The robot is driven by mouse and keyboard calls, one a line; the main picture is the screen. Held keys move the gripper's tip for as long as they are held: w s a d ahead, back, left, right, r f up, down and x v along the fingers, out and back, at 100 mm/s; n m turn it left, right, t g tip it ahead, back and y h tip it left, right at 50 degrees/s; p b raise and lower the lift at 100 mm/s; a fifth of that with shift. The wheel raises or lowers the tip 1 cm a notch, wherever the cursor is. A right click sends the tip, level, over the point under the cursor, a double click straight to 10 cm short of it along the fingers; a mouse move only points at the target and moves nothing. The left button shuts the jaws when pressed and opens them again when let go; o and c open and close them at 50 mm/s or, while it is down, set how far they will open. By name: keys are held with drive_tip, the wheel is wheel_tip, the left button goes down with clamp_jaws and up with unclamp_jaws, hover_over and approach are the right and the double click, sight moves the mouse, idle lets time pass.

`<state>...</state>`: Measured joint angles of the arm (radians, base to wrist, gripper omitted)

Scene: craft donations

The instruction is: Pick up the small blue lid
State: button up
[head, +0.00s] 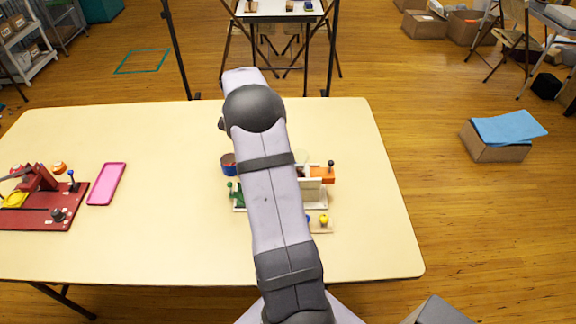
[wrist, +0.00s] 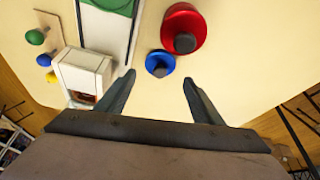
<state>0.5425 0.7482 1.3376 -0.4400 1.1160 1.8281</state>
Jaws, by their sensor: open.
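The small blue lid (wrist: 160,64) is a round disc with a dark knob on top. In the wrist view it lies on the cream table between the tips of my gripper's fingers and slightly beyond them. My gripper (wrist: 158,79) is open and empty, with one finger to each side of the lid in the picture. I cannot tell its height above the lid. A larger red lid (wrist: 184,28) with a dark knob lies just beyond the blue one. In the head view my arm hides the gripper, and I cannot make out the blue lid there.
A white box-like piece (wrist: 85,71) and a board with coloured balls (wrist: 40,37) stand left of my gripper. In the head view a pink tray (head: 106,184) and a red base (head: 40,215) lie at left. The table between is clear.

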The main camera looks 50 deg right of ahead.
drive_tip(key=shift+a+p+x, duration=0.2)
drive_tip(key=shift+p+x, duration=0.55)
drive_tip(key=shift+x, duration=2.4)
drive_tip(key=shift+w+f, duration=0.1)
drive_tip(key=shift+w, duration=0.05)
drive_tip(key=c, duration=0.8)
